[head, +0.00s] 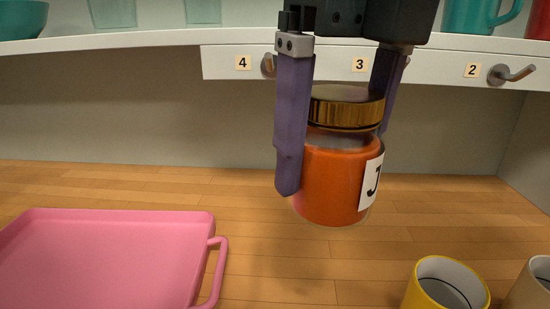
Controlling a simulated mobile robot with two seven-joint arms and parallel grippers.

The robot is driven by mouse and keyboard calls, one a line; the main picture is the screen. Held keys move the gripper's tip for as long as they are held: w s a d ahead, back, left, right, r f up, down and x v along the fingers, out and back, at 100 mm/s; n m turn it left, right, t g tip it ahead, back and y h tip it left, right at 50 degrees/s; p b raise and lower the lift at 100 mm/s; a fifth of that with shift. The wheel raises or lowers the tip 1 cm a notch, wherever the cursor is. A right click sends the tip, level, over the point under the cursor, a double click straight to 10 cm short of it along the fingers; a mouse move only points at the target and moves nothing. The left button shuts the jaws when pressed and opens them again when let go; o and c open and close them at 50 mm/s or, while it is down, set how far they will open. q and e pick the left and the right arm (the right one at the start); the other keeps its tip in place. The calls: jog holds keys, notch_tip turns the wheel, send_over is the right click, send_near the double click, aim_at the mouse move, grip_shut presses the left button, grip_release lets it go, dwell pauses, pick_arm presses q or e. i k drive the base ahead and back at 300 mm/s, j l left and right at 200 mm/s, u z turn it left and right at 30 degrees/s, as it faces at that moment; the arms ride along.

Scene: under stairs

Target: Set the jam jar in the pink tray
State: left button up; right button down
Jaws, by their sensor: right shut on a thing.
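The jam jar (333,180) has orange contents, a gold lid and a white label with a letter J. My right gripper (335,150) comes down from above and is shut on the jar, one purple finger on each side of it. The jar is upright or slightly tilted and appears held above the wooden surface. The pink tray (105,260) lies at the lower left, with a handle on its right side; its visible part is empty. The tray is left of the jar and apart from it. My left gripper is not in view.
A yellow mug (446,285) and a beige mug (532,285) stand at the lower right. A white shelf (130,39) with a numbered hook rail (425,68) runs across the back, carrying teal dishes. Bare wooden counter (285,265) lies between tray and mugs.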

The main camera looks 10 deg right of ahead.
aim_at(134, 281)
jog(key=i+j, duration=0.1)
jog(key=j, duration=0.35)
jog(key=i+j, duration=0.1)
jog(key=j, duration=0.35)
jog(key=i+j, duration=0.15)
jog(key=j, duration=0.3)
jog(key=i+j+z, duration=0.1)
jog(key=j, duration=0.35)
